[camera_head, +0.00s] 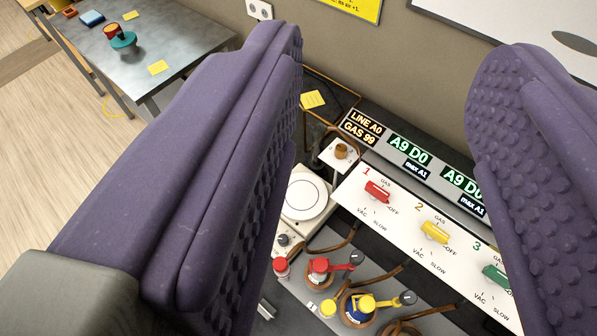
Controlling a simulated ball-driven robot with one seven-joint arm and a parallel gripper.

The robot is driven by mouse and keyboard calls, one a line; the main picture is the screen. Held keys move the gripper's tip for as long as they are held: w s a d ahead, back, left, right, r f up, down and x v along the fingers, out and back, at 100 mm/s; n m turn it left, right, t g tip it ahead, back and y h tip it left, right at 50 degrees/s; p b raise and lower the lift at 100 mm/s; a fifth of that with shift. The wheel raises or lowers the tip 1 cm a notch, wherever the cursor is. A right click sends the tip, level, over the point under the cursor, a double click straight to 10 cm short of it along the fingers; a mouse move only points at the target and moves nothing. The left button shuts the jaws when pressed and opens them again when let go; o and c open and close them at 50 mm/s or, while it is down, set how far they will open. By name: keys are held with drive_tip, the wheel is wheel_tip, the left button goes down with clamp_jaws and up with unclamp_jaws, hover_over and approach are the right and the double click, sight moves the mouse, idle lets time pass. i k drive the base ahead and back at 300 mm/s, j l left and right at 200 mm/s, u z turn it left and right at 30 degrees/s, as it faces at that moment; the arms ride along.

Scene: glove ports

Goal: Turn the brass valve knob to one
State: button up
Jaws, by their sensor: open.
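The brass valve knob (341,151) is small and round, on a white plate at the left end of the panel, below the "LINE A0 GAS 99" display (362,127). Its pointer and any scale marks are too small to read. My gripper (393,50) is open and empty, with two purple studded fingers far apart at the left and right. The knob shows in the gap between them, nearer the left finger, and neither finger appears to touch it. The right finger hides the panel's far right end.
Red (377,191), yellow (434,232) and green (497,277) knobs sit on the white numbered panel. A round white plate device (305,196) and capped flasks (363,304) stand close by. A grey table (181,40) with small items is at the upper left.

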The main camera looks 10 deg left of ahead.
sight(341, 148)
drive_tip(key=i+j, duration=0.65)
drive_tip(key=i, duration=0.15)
drive_tip(key=k+u, duration=0.05)
